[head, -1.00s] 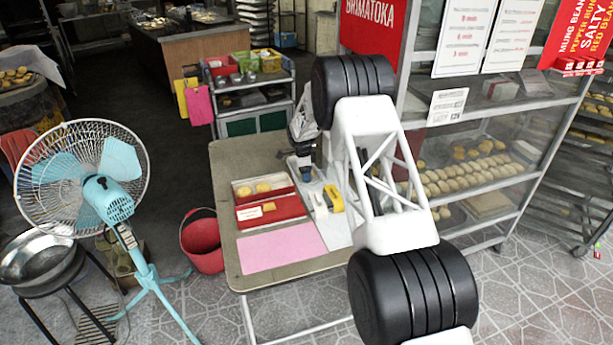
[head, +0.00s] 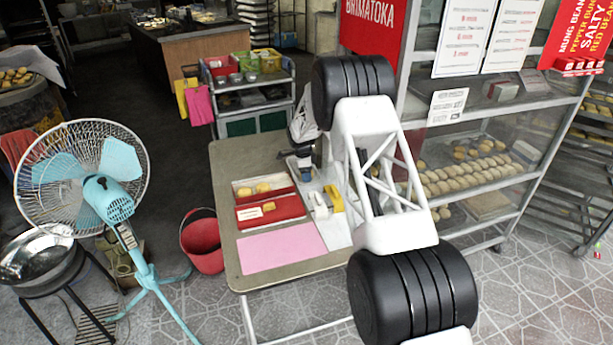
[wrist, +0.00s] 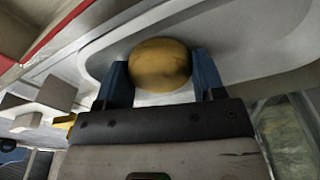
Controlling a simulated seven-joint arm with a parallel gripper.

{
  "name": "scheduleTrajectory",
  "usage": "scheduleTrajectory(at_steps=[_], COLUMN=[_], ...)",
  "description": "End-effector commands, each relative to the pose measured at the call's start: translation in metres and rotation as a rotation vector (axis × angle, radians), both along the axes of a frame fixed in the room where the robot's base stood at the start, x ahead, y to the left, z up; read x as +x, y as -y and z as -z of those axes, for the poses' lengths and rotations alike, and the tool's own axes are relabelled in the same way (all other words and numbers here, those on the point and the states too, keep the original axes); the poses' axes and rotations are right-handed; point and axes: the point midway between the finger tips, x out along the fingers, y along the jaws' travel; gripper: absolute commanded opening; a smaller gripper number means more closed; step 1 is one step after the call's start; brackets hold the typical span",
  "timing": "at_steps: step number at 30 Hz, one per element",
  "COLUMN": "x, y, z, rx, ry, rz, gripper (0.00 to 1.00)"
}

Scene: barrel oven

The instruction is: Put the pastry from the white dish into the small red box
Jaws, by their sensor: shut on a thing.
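In the wrist view my gripper (wrist: 160,82) is shut on a round golden-brown pastry (wrist: 160,62), with one blue finger on each side. The pale grey-white dish (wrist: 262,72) with a raised rounded rim lies close behind the pastry; I cannot tell whether they touch. In the head view my gripper (head: 305,176) points down over the far right part of the table, and the held pastry cannot be made out. Left of it are two red boxes: one (head: 265,197) with yellow pastries inside, and a nearer one (head: 272,213) with a white label.
A white block (head: 318,206) and a yellow object (head: 334,198) stand on the table (head: 230,160) just nearer than my gripper. A pink sheet (head: 282,248) lies flat at the front. A glass-fronted pastry rack (head: 480,165) stands close on the right.

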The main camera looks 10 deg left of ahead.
Motion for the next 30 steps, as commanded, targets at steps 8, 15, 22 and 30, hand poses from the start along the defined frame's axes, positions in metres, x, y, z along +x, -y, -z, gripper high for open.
scheduleTrajectory(at_steps=[8,15,22,30], x=[0.0,0.0,0.0,0.0], y=[0.0,0.0,0.0,0.0], z=[-0.003,-0.021,-0.054,-0.089], rx=[0.0,0.0,0.0,0.0], ry=[0.001,0.002,0.001,0.001], rz=[0.0,0.0,0.001,0.001], gripper=[0.39,0.39,0.39,0.39])
